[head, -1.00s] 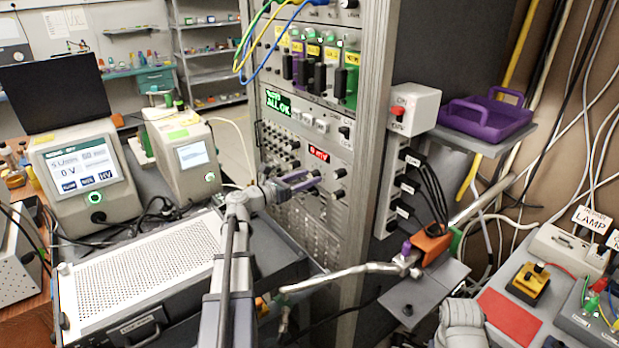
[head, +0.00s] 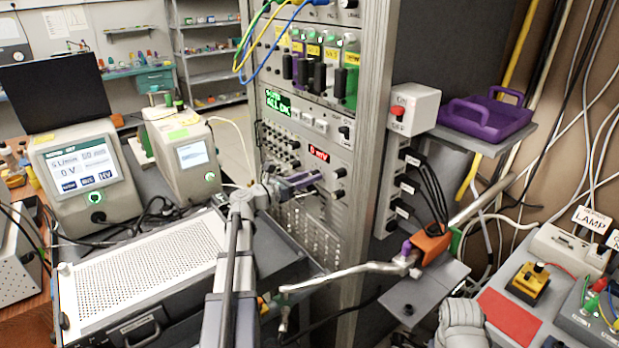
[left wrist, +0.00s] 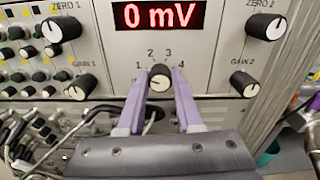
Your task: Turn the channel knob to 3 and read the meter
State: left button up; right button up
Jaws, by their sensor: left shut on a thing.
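The channel knob (left wrist: 160,79) is small and black with a pale cap, with the numbers 1 to 4 printed in an arc above it. In the left wrist view, my left gripper (left wrist: 160,88) has its two purple fingers on either side of the knob, shut on it. I cannot clearly tell which number the knob's mark points to. The meter (left wrist: 157,14) above it reads 0 mV in red. In the head view, the meter (head: 319,154) is on the rack, and my left gripper (head: 308,180) reaches the panel below it. The right gripper is not in view.
The ZERO 2 knob (left wrist: 266,27) and GAIN 2 knob (left wrist: 243,84) are right of the channel knob; ZERO 1 (left wrist: 61,29) and GAIN 1 (left wrist: 82,87) are left. A perforated grey unit (head: 140,275) lies below my left arm.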

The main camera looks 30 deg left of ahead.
pick_arm(q)
jog(key=shift+m, duration=0.3)
grip_shut()
jog(key=shift+m, duration=8.5)
jog(key=shift+f, duration=0.1)
jog(key=o, duration=1)
grip_release()
jog(key=v, duration=0.8)
